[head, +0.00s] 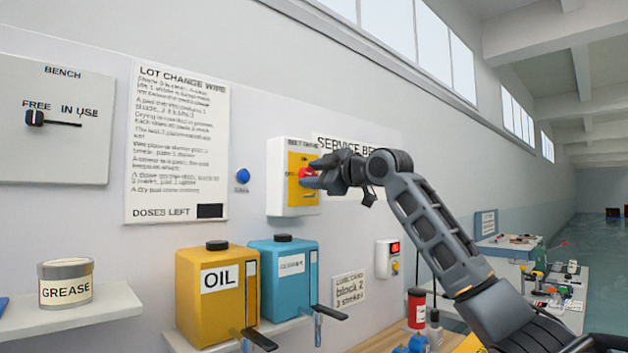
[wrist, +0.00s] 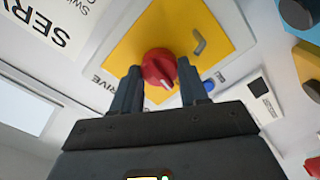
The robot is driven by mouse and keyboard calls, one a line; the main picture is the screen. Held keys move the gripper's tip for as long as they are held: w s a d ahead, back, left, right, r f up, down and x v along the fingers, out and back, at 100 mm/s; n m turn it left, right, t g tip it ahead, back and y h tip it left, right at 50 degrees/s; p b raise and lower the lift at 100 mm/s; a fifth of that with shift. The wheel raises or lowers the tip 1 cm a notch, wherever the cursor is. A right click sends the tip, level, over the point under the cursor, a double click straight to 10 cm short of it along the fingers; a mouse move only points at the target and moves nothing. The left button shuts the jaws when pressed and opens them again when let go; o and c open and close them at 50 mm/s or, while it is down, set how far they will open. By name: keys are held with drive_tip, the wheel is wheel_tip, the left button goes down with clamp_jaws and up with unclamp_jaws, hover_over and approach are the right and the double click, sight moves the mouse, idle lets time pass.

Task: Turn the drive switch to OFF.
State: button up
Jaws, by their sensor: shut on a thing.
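The drive switch is a red rotary knob (head: 307,172) on a yellow plate (head: 301,192) on a white wall box (head: 281,180). In the wrist view the red knob (wrist: 159,69) sits between the fingers, with a pale pointer mark on its face; I cannot read which position it points at. My gripper (head: 322,172) is shut on the knob, and its fingertips also show in the wrist view (wrist: 160,84), one on each side of it. The gripper hides part of the plate and most of its lettering.
The yellow oil container (head: 212,305) and blue container (head: 278,268) stand on a shelf below the box. A blue button (head: 243,176) is on the wall to the left. A small box with a red display (head: 388,260) hangs lower right. The grease tin (head: 66,283) is far left.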

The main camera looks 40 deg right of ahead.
drive_tip(key=shift+f+n, duration=0.1)
drive_tip(key=shift+n, duration=0.8)
drive_tip(key=o, duration=1.1)
drive_tip(key=shift+c, duration=0.2)
drive_tip(key=shift+b, duration=0.3)
drive_tip(key=s+b, duration=0.1)
drive_tip(key=s, duration=0.6)
drive_tip(key=shift+s, duration=0.4)
drive_tip(key=shift+d, duration=0.1)
